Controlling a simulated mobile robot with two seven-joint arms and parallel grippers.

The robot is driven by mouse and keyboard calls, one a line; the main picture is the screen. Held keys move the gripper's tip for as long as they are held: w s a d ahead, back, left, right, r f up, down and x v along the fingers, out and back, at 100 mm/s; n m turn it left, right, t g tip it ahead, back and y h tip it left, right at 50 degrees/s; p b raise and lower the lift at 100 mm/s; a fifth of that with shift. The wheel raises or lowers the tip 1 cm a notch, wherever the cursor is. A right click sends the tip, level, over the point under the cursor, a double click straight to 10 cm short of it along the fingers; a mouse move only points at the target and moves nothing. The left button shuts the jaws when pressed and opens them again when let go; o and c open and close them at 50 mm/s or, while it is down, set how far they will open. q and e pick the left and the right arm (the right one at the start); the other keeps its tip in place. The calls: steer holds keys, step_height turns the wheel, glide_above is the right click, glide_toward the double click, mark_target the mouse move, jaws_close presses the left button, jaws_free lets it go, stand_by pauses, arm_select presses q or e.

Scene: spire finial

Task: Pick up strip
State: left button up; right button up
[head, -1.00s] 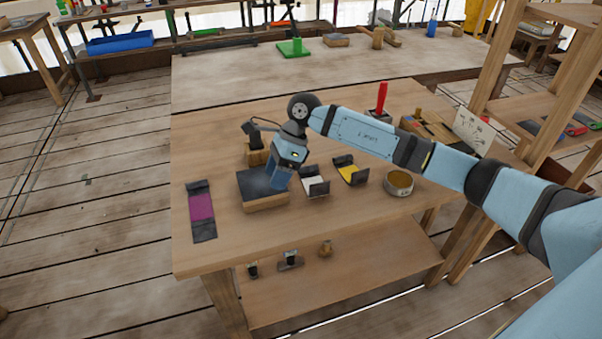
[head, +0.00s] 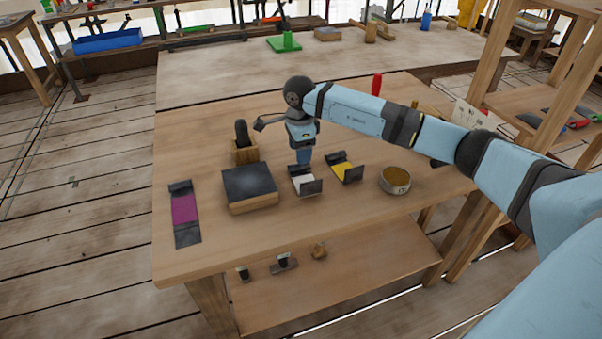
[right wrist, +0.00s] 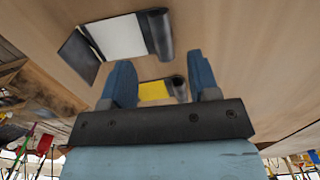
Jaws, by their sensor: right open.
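Three strips with dark curled ends lie on the wooden table (head: 255,235): a magenta strip (head: 184,209) at the left, a white strip (head: 303,182) in the middle and a yellow strip (head: 344,172) right of it. My right gripper (head: 304,158) points down just behind the white strip. In the right wrist view, my right gripper (right wrist: 160,80) is open with nothing between its blue fingers. The white strip (right wrist: 120,38) and the yellow strip (right wrist: 154,90) show beyond them, apart from the fingers. My left gripper is out of view.
A wooden block with a dark top (head: 249,186) stands between the magenta and white strips. A wooden holder (head: 244,152) is behind it. A round tin (head: 395,180) stands right of the yellow strip. The front of the table is clear.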

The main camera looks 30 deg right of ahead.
mark_target(304, 177)
steer(key=f, duration=0.5)
steer(key=shift+w+a, duration=0.1)
steer(key=shift+w, duration=0.1)
jaws_close()
